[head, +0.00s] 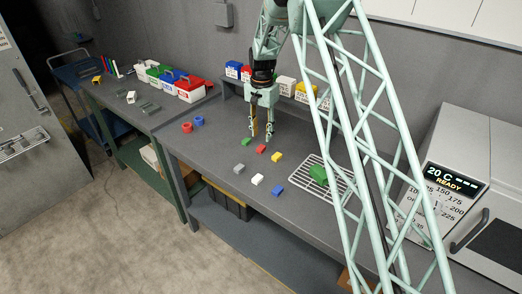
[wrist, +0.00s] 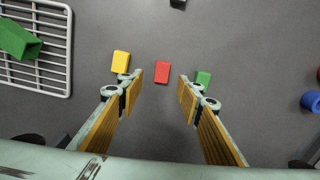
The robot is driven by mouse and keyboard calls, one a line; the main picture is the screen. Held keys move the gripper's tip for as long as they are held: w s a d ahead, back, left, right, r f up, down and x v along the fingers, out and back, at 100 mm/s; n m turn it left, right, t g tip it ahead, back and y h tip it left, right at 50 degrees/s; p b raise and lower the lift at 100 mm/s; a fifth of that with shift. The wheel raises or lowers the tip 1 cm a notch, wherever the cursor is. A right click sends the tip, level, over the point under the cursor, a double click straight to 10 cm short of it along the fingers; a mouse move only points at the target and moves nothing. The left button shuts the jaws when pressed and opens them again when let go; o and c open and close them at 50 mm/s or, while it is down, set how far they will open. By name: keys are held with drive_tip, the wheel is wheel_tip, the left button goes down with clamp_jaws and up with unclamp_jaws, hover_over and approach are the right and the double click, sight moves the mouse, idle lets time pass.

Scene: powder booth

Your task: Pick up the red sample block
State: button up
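The red sample block (head: 261,149) lies on the grey workbench (head: 215,150), between a green block (head: 246,141) and a yellow block (head: 276,156). In the wrist view the red block (wrist: 162,72) lies between the lines of the two fingers, just beyond their tips. The yellow block (wrist: 121,62) is to its left and the green block (wrist: 203,79) to its right, close to the fingertips. My gripper (head: 261,136) is open and points down over the bench. It also shows in the wrist view (wrist: 161,82), with nothing between its fingers.
Grey (head: 239,168), white (head: 257,179) and blue (head: 277,189) blocks lie nearer the front edge. A wire rack (head: 338,197) bears a larger green piece (head: 318,174). Red (head: 187,127) and blue (head: 199,121) rings lie left. Bins (head: 232,71) stand behind. An oven (head: 440,185) stands right.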

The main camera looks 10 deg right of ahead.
sight(261, 147)
drive_tip(key=shift+f, duration=1.15)
drive_tip(key=shift+f, duration=0.1)
drive_tip(key=shift+w+a+f, duration=0.15)
drive_tip(key=shift+f, duration=2.35)
drive_tip(key=shift+c, duration=0.7)
drive_tip(key=c, duration=0.8)
